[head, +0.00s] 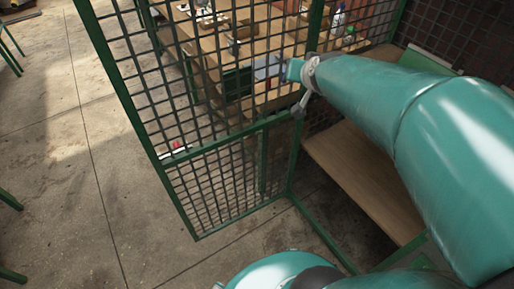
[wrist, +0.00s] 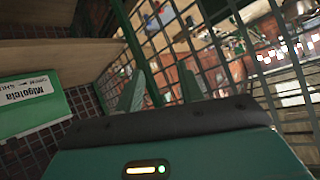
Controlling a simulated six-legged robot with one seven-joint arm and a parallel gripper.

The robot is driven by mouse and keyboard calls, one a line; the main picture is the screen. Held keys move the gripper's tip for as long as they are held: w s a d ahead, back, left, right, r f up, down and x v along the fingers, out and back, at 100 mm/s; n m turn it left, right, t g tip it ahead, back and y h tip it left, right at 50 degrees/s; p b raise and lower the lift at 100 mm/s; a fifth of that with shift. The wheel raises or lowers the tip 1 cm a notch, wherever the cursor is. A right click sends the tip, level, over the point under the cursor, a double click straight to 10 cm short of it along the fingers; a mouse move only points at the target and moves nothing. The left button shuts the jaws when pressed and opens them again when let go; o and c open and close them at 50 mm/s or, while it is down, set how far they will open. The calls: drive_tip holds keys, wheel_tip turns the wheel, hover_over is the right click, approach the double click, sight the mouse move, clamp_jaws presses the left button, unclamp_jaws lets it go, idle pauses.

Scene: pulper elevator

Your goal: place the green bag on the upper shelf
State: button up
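A green bag with a white label (wrist: 30,105) lies at the left of the wrist view, partly cut off by the frame edge. It is beside my gripper (wrist: 160,88), not between its fingers. The two green fingers stand apart with nothing visible between them. In the head view my gripper (head: 302,95) is small, at the end of my teal arm, in front of the mesh. A wooden shelf board (head: 365,180) shows below my arm, and a board (wrist: 60,60) shows above the bag in the wrist view. A green surface (head: 425,60) behind my arm cannot be clearly identified.
A green-framed wire mesh panel (head: 215,185) stands close to my gripper. Beyond it is a wooden workbench (head: 245,45) with bottles and small items. The concrete floor (head: 80,150) at the left is mostly open.

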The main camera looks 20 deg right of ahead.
drive_tip(key=s+a+f+n+g+y, duration=0.1)
drive_tip(key=s+a+n+g, duration=0.1)
drive_tip(key=s+a, duration=0.6)
drive_tip(key=s+a+f+n+g+y, duration=0.2)
drive_tip(key=s+a+n+g, duration=0.1)
drive_tip(key=s+a, duration=0.5)
drive_tip(key=a+n, duration=0.1)
drive_tip(key=a, duration=0.2)
drive_tip(key=shift+s+y, duration=0.3)
